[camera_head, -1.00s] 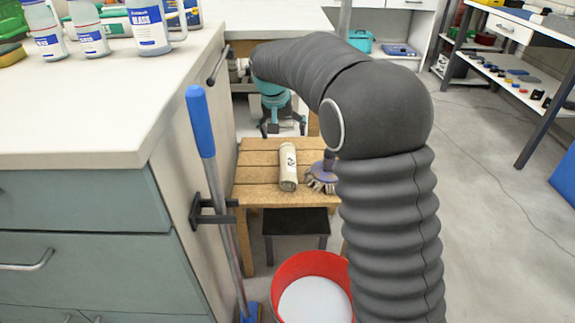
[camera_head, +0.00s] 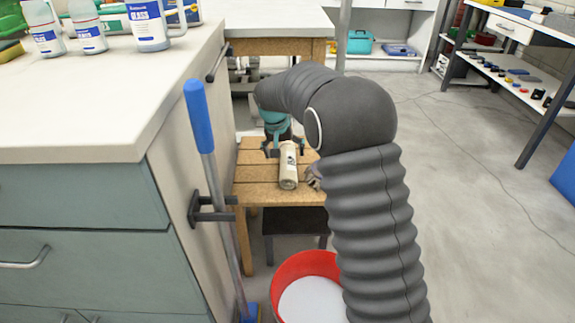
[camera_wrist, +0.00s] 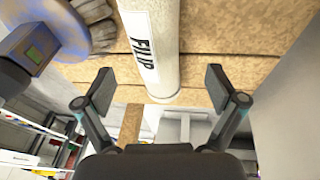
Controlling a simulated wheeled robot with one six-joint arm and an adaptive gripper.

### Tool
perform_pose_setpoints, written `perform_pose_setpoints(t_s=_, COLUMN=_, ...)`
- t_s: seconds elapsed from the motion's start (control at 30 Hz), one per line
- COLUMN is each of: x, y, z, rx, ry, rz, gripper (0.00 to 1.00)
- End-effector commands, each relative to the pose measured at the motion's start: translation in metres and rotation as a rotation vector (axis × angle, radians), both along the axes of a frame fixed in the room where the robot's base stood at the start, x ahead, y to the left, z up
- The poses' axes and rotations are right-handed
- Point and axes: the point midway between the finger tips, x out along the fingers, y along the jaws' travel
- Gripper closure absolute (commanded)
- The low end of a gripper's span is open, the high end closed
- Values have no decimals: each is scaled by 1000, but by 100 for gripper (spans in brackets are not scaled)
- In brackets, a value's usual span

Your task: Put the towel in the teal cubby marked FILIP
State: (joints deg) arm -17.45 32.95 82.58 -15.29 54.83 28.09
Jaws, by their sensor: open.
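The rolled cream towel (camera_head: 288,170) lies lengthwise on a small wooden table, with a dark mark at its far end. In the wrist view the towel (camera_wrist: 155,45) carries a label reading FILIP and runs up between and beyond my fingertips. My gripper (camera_head: 285,152) is at the towel's far end in the head view. In the wrist view my gripper (camera_wrist: 160,88) is open, one finger to each side of the towel, and does not touch it visibly. The teal cubby is not recognisable in these frames.
The wooden table (camera_head: 258,190) holds a brush (camera_head: 313,178) close to the right of the towel; the brush head (camera_wrist: 75,30) also shows in the wrist view. A red bucket (camera_head: 285,275) and a blue-handled mop (camera_head: 200,120) stand in front. A counter (camera_head: 90,110) with bottles is at left.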

Motion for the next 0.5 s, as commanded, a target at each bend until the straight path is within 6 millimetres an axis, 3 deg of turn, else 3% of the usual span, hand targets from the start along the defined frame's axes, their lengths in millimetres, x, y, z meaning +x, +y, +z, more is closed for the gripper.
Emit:
perform_pose_setpoints(t_s=0.3, x=4, y=-7, z=-42, rx=-1, ry=2, rz=-1, gripper=6)
perform_pose_setpoints(t_s=0.5, x=5, y=-8, z=-46, rx=0, ry=0, rz=0, gripper=6)
